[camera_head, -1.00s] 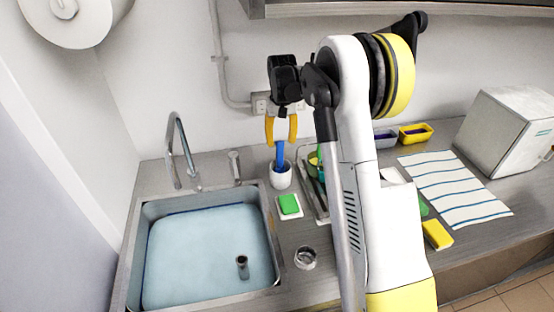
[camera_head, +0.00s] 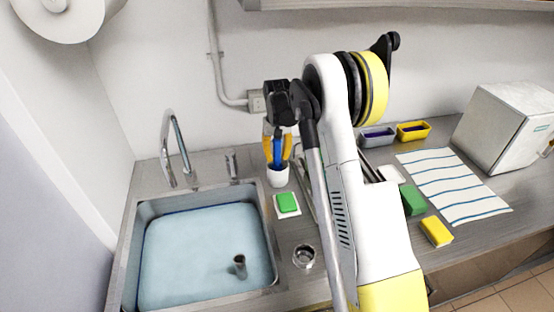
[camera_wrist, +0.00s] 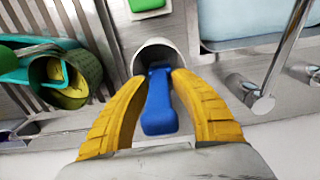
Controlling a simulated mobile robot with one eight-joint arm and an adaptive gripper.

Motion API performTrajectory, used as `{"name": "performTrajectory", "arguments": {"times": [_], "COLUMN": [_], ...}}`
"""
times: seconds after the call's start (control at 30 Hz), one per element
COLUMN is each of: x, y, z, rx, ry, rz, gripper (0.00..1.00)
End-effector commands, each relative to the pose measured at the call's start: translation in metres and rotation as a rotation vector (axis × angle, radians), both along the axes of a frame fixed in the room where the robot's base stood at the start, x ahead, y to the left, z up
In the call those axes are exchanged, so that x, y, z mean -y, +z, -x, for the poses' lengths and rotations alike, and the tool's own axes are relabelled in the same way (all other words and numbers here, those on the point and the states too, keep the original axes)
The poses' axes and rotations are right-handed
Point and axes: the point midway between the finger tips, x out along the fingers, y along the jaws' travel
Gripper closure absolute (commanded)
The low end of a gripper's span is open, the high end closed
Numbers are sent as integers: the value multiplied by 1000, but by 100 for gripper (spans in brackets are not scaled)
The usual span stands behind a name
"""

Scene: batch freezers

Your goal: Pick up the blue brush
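The blue brush (camera_head: 277,152) stands upright in a white cup (camera_head: 278,178) on the counter, right of the sink. My gripper (camera_head: 277,158) is above the cup, pointing down, with its yellow fingers on either side of the brush handle. In the wrist view the blue handle (camera_wrist: 160,103) lies between the fingertips (camera_wrist: 159,78), close to the cup's rim (camera_wrist: 150,50). The fingers look open around the handle; a firm grip on it does not show. The lower end of the brush is hidden in the cup.
The sink (camera_head: 205,250) is at left, with a tap (camera_head: 170,150). A green sponge (camera_head: 287,202) lies in front of the cup. A rack and a green-and-yellow item (camera_wrist: 65,75) stand close beside the cup. A striped cloth (camera_head: 455,187) and white box (camera_head: 505,130) are at right.

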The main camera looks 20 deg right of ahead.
Motion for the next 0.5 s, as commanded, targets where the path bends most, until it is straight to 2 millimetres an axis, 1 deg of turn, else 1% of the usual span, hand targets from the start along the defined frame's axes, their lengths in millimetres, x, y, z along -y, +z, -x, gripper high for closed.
{"name": "performTrajectory", "arguments": {"times": [0.03,0.07,0.1,0.5], "x": [0,0,0,0], "y": [0,0,0,2], "z": [0,0,0,0], "rx": [0,0,0,0], "ry": [0,0,0,0], "rz": [0,0,0,0], "gripper": [88,97,100,100]}}
